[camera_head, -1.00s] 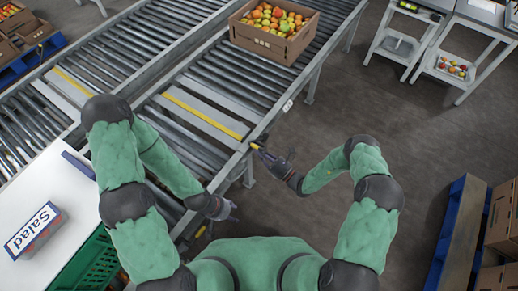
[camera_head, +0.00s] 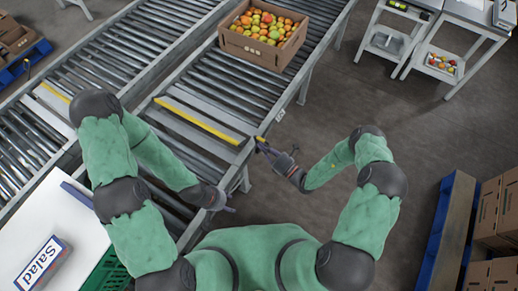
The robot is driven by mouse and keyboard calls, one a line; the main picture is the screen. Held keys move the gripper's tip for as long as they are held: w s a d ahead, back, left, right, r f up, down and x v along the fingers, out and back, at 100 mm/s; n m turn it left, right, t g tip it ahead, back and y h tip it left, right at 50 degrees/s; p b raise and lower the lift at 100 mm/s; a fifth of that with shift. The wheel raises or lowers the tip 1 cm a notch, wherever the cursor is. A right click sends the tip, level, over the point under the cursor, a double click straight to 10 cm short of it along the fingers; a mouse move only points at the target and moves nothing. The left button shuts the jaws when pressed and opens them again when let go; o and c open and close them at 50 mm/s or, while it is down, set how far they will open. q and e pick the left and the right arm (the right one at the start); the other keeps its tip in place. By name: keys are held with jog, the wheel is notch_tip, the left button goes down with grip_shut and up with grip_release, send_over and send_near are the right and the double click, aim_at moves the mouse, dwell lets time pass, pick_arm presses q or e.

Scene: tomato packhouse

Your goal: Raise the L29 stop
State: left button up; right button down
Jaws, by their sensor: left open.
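A yellow-edged stop bar (camera_head: 197,121) lies across the nearer roller conveyor (camera_head: 211,77). I cannot read which stop is L29, and I cannot tell from this angle whether the bar stands above the rollers. A small yellow piece (camera_head: 261,139) shows at the conveyor's right side rail, by the bar's right end. My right gripper (camera_head: 264,147) is at this yellow piece; whether its fingers are closed on it is too small to tell. My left gripper (camera_head: 228,209) is open and empty, beside the same rail, lower down.
A carton of tomatoes (camera_head: 260,52) stands on the nearer conveyor beyond the bar. The farther conveyor has another yellow strip (camera_head: 55,92). A white table with a Salad box (camera_head: 42,264) is at lower left. A blue pallet (camera_head: 437,232) and cartons stand right. The floor between is clear.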

pick_arm(q)
jog(key=shift+f+b, duration=1.05)
jog(key=shift+b, duration=0.2)
pick_arm(e)
jog(key=w+d+f+m+g+h, duration=0.1)
jog(key=w+d+f+m+h, duration=0.1)
jog(key=w+d+m, duration=0.6)
jog(key=shift+w+f+m, duration=0.2)
jog(key=shift+w+m, duration=0.8)
jog(key=shift+w, duration=0.6)
jog(key=shift+d, duration=0.1)
